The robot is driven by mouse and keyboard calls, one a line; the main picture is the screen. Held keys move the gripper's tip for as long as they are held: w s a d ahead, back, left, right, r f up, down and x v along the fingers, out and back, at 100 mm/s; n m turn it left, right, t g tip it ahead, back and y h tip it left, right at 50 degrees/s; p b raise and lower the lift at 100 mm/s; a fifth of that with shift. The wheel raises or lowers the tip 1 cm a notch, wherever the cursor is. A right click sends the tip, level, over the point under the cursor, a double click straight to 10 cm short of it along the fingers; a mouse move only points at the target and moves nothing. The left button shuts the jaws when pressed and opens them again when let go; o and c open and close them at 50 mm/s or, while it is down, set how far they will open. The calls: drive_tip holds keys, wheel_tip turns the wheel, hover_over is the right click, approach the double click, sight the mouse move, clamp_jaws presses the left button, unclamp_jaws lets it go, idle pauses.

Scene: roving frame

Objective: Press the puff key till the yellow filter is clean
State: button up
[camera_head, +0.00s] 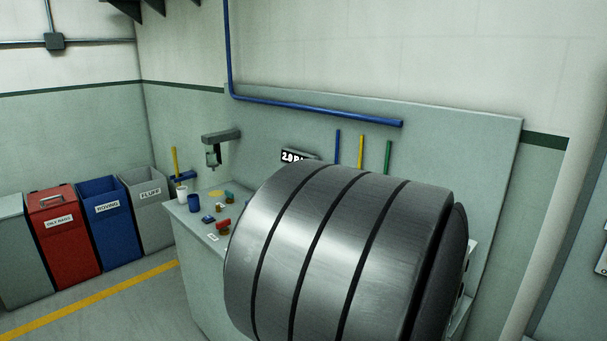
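No puff key can be made out for sure; a small red piece (223,225) and a green piece (229,196) sit on the bench (189,242). A small flat yellow patch (215,193) lies on the bench top; I cannot tell whether it is the yellow filter or how clean it is. A yellow upright strip (361,152) also stands on the back panel between a blue and a green one. My gripper is not in view. My own arm, large and close, hides the middle and right of the bench.
A dark display (299,157), partly hidden, reads about 2.0. A white cup (182,195), a blue cup (194,202) and a bracketed device (214,150) stand at the bench's left. Red (62,228), blue (107,221) and grey (148,209) bins line the left wall. Floor before them is clear.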

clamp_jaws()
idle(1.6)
